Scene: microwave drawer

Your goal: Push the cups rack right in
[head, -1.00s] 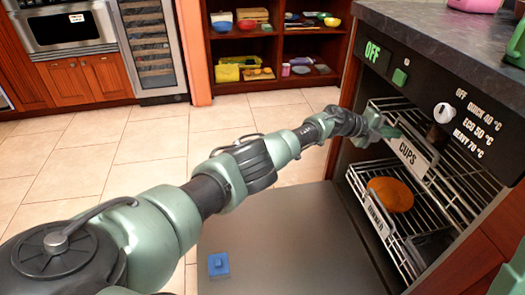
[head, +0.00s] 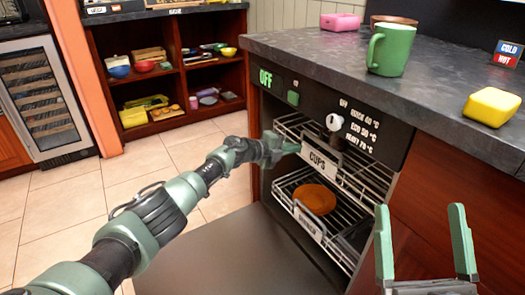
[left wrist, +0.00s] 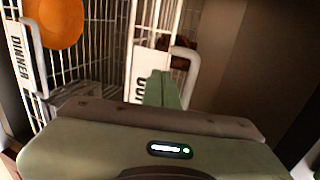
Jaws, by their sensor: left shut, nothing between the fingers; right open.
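The cups rack (head: 352,181) is the upper wire rack of the open dishwasher, with a white CUPS label plate and handle on its front. It also shows in the left wrist view (left wrist: 138,60). My left gripper (head: 294,148) is shut and empty, its fingertips at the label plate's upper left. In the left wrist view the shut fingers (left wrist: 160,88) overlap the label beside the handle; I cannot tell whether they touch. A dark cup, partly hidden, stands on the rack. My right gripper (head: 420,208) is open and empty at the lower right, before the cabinet front.
The lower DINNER rack (head: 309,224) holds an orange plate (head: 315,199). The open dishwasher door (head: 235,258) lies flat below. The counter above holds a green mug (head: 390,48), a yellow block (head: 491,106) and a pink object (head: 340,22). Tiled floor is clear at left.

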